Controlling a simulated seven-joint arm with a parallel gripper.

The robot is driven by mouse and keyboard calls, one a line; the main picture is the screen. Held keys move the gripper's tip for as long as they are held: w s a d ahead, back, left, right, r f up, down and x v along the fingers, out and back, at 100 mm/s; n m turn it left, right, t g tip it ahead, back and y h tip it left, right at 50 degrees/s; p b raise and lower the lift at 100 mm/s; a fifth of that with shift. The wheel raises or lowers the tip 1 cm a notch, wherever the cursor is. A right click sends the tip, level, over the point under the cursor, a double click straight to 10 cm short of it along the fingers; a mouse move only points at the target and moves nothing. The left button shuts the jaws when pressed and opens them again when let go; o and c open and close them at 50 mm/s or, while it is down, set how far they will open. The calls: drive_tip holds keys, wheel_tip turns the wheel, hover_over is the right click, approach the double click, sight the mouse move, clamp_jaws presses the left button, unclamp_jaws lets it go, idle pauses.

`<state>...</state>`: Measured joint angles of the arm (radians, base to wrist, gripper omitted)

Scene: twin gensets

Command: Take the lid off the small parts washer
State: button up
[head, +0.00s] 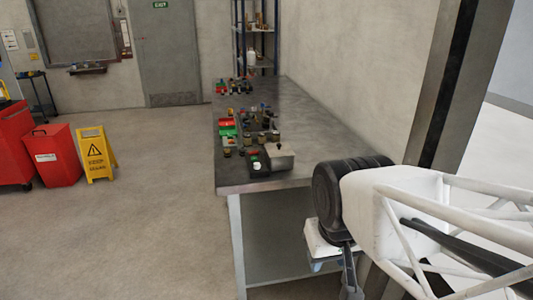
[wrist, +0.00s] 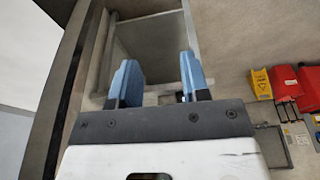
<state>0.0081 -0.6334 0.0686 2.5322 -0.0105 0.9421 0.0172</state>
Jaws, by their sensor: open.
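A small light grey box with a lid and a dark knob on top, which looks like the parts washer (head: 280,157), stands on the near part of the dark workbench (head: 236,186). Its lid (head: 278,152) appears to be on. A dark unit with a green and white front stands against its left side. My gripper (wrist: 160,80) is open and empty, with two blue fingers. In the head view it hangs low, right of the bench's near end and below the bench top, partly hidden by my arm. The washer cannot be made out in the wrist view.
Several small parts, jars and a green-and-red bin (head: 228,127) crowd the bench behind the washer. A grey post (head: 446,85) rises at the right. A yellow floor sign (head: 96,155) and red bin (head: 54,157) stand at left.

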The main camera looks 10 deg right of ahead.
drive_tip(key=shift+o, duration=1)
drive_tip(key=w+d+r+m, duration=0.1)
drive_tip(key=w+r+m, duration=0.15)
drive_tip(key=w, duration=0.95)
drive_tip(key=w+d+r+m+g, duration=0.1)
drive_tip(key=w+r+m, duration=0.15)
drive_tip(key=w, duration=0.95)
drive_tip(key=w+d+r+m, duration=0.15)
drive_tip(key=w+r, duration=0.25)
drive_tip(key=w, duration=0.7)
drive_tip(key=shift+w+d+f+m+g+h, duration=0.45)
drive_tip(key=shift+w+f+m, duration=1.5)
drive_tip(key=shift+w, duration=4.15)
drive_tip(key=shift+w+d+f+m+y, duration=0.1)
drive_tip(key=shift+w+d+f+m, duration=0.9)
drive_tip(key=shift+w+f, duration=3.5)
drive_tip(key=shift+w+d+f+m+g+h, duration=0.25)
drive_tip(key=shift+w+d+f+m, duration=0.9)
drive_tip(key=shift+w, duration=6.6)
